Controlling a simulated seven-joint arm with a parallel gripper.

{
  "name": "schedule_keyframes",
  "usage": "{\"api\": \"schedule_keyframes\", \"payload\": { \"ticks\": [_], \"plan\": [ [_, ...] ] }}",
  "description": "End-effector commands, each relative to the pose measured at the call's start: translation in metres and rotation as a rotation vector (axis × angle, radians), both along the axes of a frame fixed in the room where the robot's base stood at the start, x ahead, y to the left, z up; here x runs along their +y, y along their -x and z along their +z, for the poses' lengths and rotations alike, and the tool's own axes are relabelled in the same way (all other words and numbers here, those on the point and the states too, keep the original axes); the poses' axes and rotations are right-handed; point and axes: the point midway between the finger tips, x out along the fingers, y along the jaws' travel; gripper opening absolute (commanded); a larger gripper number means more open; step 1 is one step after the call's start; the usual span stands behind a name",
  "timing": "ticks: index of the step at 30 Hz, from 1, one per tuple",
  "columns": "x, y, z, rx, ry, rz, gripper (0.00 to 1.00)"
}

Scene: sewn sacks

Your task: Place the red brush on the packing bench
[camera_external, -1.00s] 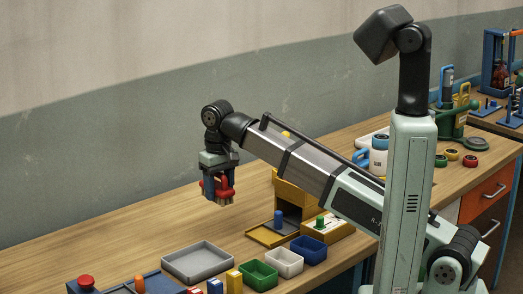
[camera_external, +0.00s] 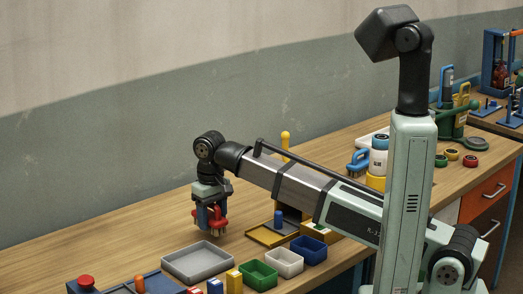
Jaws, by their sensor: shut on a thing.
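The red brush (camera_external: 217,217) is held in my gripper (camera_external: 210,216), with its pale bristles pointing down. My gripper is shut on it, and its blue fingers cover part of the red body. The brush hangs low, close to the wooden top of the packing bench (camera_external: 110,232), behind the grey tray. I cannot tell whether the bristles touch the wood.
A grey tray (camera_external: 180,276) lies just in front of the brush. Green (camera_external: 258,275), white (camera_external: 284,262) and blue (camera_external: 309,249) bins stand to its right. The bench top to the left is clear.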

Motion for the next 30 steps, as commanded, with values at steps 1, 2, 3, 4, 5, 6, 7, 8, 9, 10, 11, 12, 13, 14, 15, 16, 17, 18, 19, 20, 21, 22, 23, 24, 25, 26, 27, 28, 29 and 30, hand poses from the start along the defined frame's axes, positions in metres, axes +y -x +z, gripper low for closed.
{"api": "schedule_keyframes", "payload": {
  "ticks": [1,2,3,4,5,6,7,8,9,10,11,12,13,14,15,16,17,18,19,20,21,22,23,24,25,26,27,28,29,30],
  "plan": [
    [-0.001,0.000,-0.005,0.001,0.001,0.000,0.21],
    [-0.001,0.000,-0.008,0.001,0.001,0.000,0.21],
    [-0.001,0.000,-0.013,0.000,0.000,0.000,0.21],
    [-0.001,0.000,-0.017,0.001,0.001,0.000,0.21],
    [-0.001,0.000,-0.021,0.001,0.001,0.000,0.21],
    [-0.001,0.000,-0.025,0.001,0.002,0.000,0.21],
    [-0.001,0.000,-0.028,0.001,0.001,0.000,0.21],
    [-0.001,0.000,-0.030,0.000,0.000,0.000,0.21],
    [0.000,0.000,-0.031,0.000,0.000,0.000,0.21],
    [0.000,0.000,-0.032,-0.001,-0.001,0.000,0.21],
    [0.000,0.000,-0.032,-0.001,-0.001,0.000,0.21],
    [0.000,0.000,-0.032,-0.001,-0.001,0.000,0.21],
    [0.000,0.000,-0.031,-0.001,-0.001,0.000,0.21],
    [0.000,0.000,-0.031,-0.001,-0.001,0.000,0.21],
    [0.000,0.000,-0.031,-0.001,-0.001,0.000,0.21],
    [0.000,0.000,-0.031,-0.001,-0.001,0.000,0.21],
    [0.000,0.000,-0.032,-0.001,-0.001,0.000,0.21],
    [0.000,0.000,-0.032,-0.001,-0.001,0.000,0.21],
    [0.000,0.000,-0.033,0.000,0.000,0.000,0.21],
    [0.000,0.000,-0.034,0.000,0.000,0.000,0.21],
    [0.000,0.000,-0.035,0.000,0.000,0.000,0.56],
    [0.000,0.000,-0.034,0.000,0.000,0.000,0.59],
    [0.000,0.000,-0.034,0.000,0.000,0.000,0.62],
    [0.000,0.000,-0.034,0.000,0.000,0.000,0.66],
    [0.000,0.000,-0.034,0.000,0.000,0.000,0.69],
    [0.000,0.000,-0.034,0.000,0.000,0.000,0.72],
    [0.000,0.000,-0.034,0.000,0.000,0.000,0.75],
    [0.000,0.000,-0.034,0.000,0.000,0.000,0.78],
    [0.000,0.000,-0.034,0.000,0.000,0.000,0.81],
    [0.000,0.000,-0.034,0.000,0.000,0.000,0.81]
  ]
}}
